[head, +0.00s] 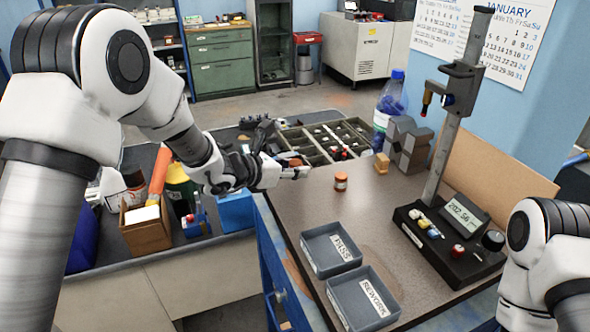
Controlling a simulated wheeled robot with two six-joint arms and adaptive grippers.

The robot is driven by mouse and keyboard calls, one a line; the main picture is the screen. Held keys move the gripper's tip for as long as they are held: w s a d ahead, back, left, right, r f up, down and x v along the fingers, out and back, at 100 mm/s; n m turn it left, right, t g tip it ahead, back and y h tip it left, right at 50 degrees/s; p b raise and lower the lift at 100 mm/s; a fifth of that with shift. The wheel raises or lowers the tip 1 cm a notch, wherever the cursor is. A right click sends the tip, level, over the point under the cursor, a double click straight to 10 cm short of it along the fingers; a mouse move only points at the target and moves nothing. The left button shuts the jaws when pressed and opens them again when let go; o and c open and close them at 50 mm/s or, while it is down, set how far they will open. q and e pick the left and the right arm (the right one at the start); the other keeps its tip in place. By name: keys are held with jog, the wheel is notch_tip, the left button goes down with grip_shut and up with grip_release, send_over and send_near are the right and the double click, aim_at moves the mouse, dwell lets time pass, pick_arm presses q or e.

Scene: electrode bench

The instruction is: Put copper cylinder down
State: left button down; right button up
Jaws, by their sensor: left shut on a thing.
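I cannot tell whether the cylinder touches the surface below. My right arm shows at the lower right, but its gripper is out of view.
A divided tray (357,124) lies behind. The PASS tray (330,249) and REWORK tray (363,299) sit in front. A gauge stand (447,150) with a display rises at right.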

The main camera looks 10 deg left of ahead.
pick_arm(q)
notch_tip(320, 180, down, 2)
jog(key=shift+f+p, duration=0.2)
jog(key=shift+p, duration=0.2)
jog(key=shift+f+b, duration=0.25)
jog(key=shift+b, duration=0.15)
jog(key=c, duration=0.9)
grip_release()
